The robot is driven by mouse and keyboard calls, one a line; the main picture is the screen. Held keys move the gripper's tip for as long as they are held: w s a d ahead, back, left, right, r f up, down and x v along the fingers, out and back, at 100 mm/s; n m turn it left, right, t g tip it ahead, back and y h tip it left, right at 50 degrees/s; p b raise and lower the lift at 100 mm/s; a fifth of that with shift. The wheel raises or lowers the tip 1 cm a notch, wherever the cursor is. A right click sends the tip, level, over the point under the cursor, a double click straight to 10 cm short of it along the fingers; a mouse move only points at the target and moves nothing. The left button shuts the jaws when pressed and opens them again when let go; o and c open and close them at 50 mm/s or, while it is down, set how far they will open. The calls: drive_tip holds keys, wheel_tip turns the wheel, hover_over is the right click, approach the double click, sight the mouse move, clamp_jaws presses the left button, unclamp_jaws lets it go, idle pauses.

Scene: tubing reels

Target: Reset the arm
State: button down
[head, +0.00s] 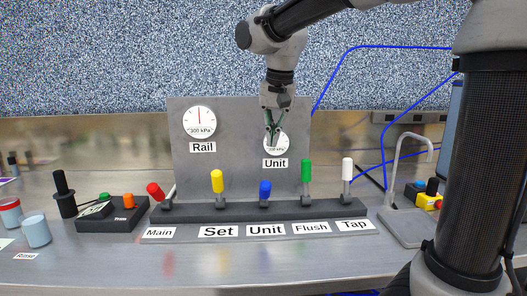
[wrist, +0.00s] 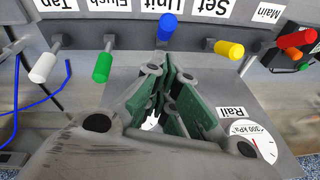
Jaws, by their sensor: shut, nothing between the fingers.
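My gripper (head: 271,137) is shut and empty. In the head view it hangs in front of the panel, partly covering the Unit gauge (head: 277,149). In the wrist view its green-padded fingers (wrist: 168,75) point at the lever row, with the blue Unit lever (wrist: 167,27) just beyond their tips. The gripper is apart from the levers, above and behind them in the head view. My arm comes down from the top right of the head view.
A dark bar (head: 262,211) carries the red Main lever (head: 155,191), yellow Set lever (head: 217,182), green Flush lever (head: 306,170) and white Tap lever (head: 347,169). The Rail gauge (head: 199,121) is left on the panel. A tap (head: 405,146) stands right.

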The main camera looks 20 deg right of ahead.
drive_tip(key=s+d+f+n, duration=0.2)
drive_tip(key=s+d+f, duration=0.2)
drive_tip(key=s+d, duration=0.3)
drive_tip(key=s+d+f+n+t, duration=0.1)
drive_tip(key=s+d+f+n, duration=0.2)
drive_tip(key=s, duration=1.3)
drive_tip(key=d+f, duration=0.2)
drive_tip(key=d, duration=0.3)
drive_tip(key=shift+d+t, duration=0.3)
